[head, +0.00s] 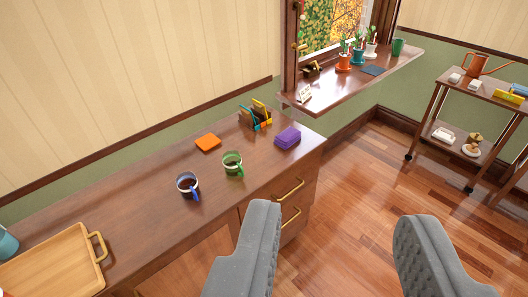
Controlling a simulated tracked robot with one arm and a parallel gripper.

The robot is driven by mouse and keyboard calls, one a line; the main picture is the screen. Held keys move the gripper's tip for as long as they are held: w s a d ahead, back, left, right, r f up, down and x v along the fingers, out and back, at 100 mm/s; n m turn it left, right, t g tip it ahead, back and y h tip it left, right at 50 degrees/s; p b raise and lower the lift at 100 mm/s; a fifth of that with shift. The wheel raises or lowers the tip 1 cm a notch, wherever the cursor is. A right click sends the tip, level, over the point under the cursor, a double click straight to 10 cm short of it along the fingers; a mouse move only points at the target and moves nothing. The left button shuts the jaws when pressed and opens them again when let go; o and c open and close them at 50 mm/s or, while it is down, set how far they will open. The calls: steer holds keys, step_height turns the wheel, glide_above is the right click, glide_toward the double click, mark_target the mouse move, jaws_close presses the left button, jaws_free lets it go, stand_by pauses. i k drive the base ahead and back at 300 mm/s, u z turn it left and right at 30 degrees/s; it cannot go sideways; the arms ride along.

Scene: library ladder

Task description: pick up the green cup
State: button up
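A green cup (232,164) with a handle facing the front stands upright on the brown wooden desk (140,199). It has a dark inside, and a blue cup (187,185) stands just left of it. Another green cup (398,46), plain and smaller in view, stands at the right end of the window sill. My gripper (335,235) is open and empty at the bottom of the view, its two grey fingers wide apart. It is in front of and to the right of the desk cups, apart from both.
A wooden tray (60,262) is at left. Potted plants (358,50) line the sill (345,88). A cart (468,128) stands at right; the floor between is clear.

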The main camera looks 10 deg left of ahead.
mark_target(232, 160)
steer(key=u, duration=0.3)
steer(key=i, duration=1.2)
steer(key=u, duration=0.7)
